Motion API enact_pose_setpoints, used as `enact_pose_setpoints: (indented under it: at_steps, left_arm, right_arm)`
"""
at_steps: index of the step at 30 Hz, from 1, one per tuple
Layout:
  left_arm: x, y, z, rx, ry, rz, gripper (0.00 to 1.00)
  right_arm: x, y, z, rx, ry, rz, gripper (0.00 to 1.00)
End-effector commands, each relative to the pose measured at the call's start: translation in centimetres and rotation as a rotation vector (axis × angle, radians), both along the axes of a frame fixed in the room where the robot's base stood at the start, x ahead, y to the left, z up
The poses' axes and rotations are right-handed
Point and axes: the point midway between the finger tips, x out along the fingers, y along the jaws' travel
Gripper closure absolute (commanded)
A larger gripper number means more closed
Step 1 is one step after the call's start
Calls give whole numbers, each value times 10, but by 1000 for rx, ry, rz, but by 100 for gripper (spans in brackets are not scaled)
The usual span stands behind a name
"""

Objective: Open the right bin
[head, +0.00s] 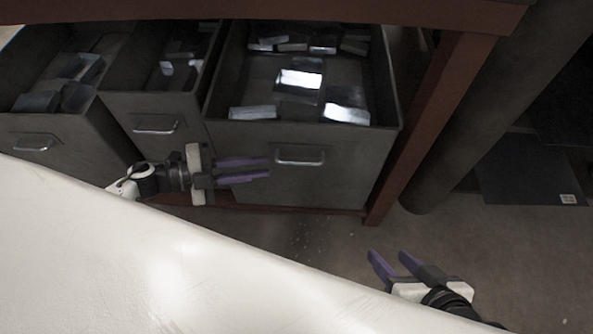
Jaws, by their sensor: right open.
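The right bin (345,172) is a dark grey metal drawer under a table, pulled out toward me so its inside shows. Several shiny metal pieces lie in it. Its silver handle (300,155) is on the front face. My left gripper (269,168) points right in front of the bin's face, with its purple fingertips just left of the handle. A narrow gap shows between its fingers, and nothing is seen between them. My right gripper (388,254) is open and empty, low over the floor to the right of the bin.
A middle bin (160,130) and a left bin (45,140) also stand out, with metal pieces inside. A red-brown table leg (430,125) and a thick dark post (490,110) stand right of the bin. Floor (310,240) is clear in front.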

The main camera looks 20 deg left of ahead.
Motion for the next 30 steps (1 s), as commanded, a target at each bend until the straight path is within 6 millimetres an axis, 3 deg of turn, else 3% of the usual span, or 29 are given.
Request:
enact_pose_setpoints:
  at_steps: [16,30]
  left_arm:
    - [48,-69,-19,-1,-2,-6,83]
    - [57,-81,-22,0,1,-5,83]
  right_arm:
    - [5,13,7,58,-33,16,55]
    - [7,15,13,74,-48,16,55]
